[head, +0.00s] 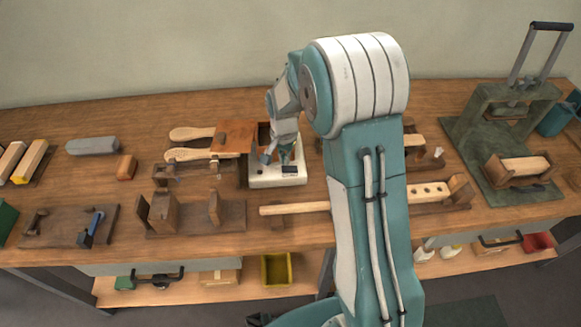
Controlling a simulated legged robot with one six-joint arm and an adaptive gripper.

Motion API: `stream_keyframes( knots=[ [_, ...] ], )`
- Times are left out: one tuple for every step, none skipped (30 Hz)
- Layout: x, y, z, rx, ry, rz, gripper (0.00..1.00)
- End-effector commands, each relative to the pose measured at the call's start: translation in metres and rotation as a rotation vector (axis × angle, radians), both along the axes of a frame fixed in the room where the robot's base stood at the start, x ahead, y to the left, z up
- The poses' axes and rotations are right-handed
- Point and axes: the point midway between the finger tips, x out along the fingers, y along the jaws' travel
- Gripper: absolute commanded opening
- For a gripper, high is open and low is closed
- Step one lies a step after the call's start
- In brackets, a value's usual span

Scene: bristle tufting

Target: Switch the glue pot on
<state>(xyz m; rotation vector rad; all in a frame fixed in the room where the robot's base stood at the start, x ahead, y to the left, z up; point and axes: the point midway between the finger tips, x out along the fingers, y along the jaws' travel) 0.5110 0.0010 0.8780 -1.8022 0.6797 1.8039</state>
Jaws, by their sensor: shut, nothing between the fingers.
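The glue pot appears to be the unit with a white base (262,180) on the middle of the bench, largely behind my arm. A small dark switch or panel (290,169) is on the front of the base. Whether it is on or off is too small to tell. My gripper (277,157) points down right over the base, close behind the dark switch. It is shut and empty. I cannot tell whether its fingertips touch the base. The pot's upper part is partly hidden by my gripper and arm.
Wooden jigs (165,212) stand at front left. A drilled wooden bar (430,191) lies at right. A green press (508,112) stands at far right.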

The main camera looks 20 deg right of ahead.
Motion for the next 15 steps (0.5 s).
stream_keyframes(
  knots=[
    [-0.0001,0.0000,-0.0009,0.000,0.000,0.000,0.00],
    [-0.0001,0.0001,-0.0013,0.000,0.000,0.000,0.00],
    [-0.0001,0.0001,-0.0018,0.000,0.000,0.000,0.00],
    [-0.0001,0.0001,-0.0022,0.000,0.000,0.000,0.00],
    [0.0000,0.0000,-0.0026,0.000,0.000,0.000,0.00],
    [0.0000,0.0000,-0.0031,0.000,0.000,0.000,0.00],
    [0.0000,0.0000,-0.0035,0.000,0.000,0.000,0.00],
    [0.0000,0.0000,-0.0039,0.000,0.000,0.000,0.00],
    [0.0000,0.0000,-0.0044,0.000,0.000,0.000,0.00],
    [0.0000,0.0000,-0.0048,0.000,0.000,0.000,0.00],
    [0.0000,0.0000,-0.0051,0.000,0.000,0.000,0.00],
    [0.0000,0.0000,-0.0056,0.000,0.000,0.000,0.00],
    [0.0000,0.0000,-0.0060,0.000,0.000,0.000,0.00],
    [0.0000,0.0000,-0.0063,0.000,0.000,0.000,0.00],
    [0.0000,0.0000,-0.0068,0.000,0.000,0.000,0.00]
  ],
)
